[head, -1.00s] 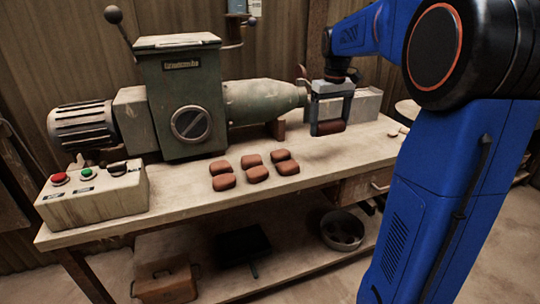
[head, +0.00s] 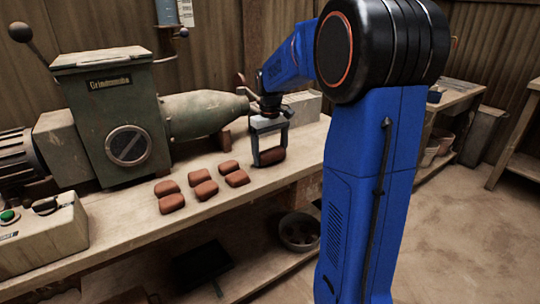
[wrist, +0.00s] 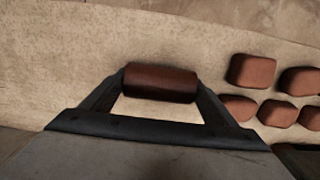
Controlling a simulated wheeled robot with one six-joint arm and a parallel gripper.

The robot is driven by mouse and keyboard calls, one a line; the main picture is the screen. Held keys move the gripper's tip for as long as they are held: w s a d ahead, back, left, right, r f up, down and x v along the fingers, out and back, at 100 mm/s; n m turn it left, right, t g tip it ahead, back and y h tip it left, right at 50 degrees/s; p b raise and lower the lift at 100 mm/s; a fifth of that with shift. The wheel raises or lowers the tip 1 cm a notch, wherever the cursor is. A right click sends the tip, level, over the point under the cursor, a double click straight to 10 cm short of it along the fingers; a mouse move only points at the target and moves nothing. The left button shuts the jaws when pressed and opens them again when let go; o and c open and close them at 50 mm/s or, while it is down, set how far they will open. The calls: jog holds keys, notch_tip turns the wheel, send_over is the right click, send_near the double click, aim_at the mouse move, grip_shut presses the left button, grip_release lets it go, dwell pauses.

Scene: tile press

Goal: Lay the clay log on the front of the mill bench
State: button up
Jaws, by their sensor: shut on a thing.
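The clay log (head: 271,156) is a short reddish-brown cylinder. My gripper (head: 270,158) is shut on it, one finger at each end. In the wrist view the log (wrist: 160,82) lies level across between the fingertips, over the pale bench top. The mill bench (head: 118,232) is a long wooden bench, and the log is over its right part, to the right of the clay pieces. I cannot tell whether the log touches the bench top.
Several clay pieces (head: 203,189) lie in two rows near the front edge, left of my gripper. The green mill (head: 108,130) stands behind, its cone pointing right. A control box (head: 42,240) is at the left. A round pan (head: 299,231) sits on the lower shelf.

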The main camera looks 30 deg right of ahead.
aim_at(270, 150)
jog(key=shift+f, duration=0.15)
jog(key=shift+f, duration=0.15)
jog(key=o, duration=1.4)
notch_tip(270, 150, up, 12)
jog(key=shift+f, duration=0.1)
jog(key=s+a+f+t, duration=0.1)
jog(key=s+a, duration=0.4)
jog(key=s, duration=0.2)
jog(key=s+a+t, duration=0.1)
jog(key=s+a, duration=0.4)
jog(key=s, duration=0.3)
jog(key=s+a+f+t, duration=0.1)
jog(key=s+a+f, duration=0.1)
jog(key=s, duration=0.3)
jog(key=s+a+f+t, duration=0.1)
jog(key=s+f, duration=0.4)
jog(key=s+a+f, duration=0.2)
jog(key=s+f, duration=0.1)
jog(key=s, duration=0.2)
jog(key=shift+s+a+f+t, duration=0.15)
jog(key=shift+a+f+t, duration=0.05)
jog(key=shift+a+t, duration=0.2)
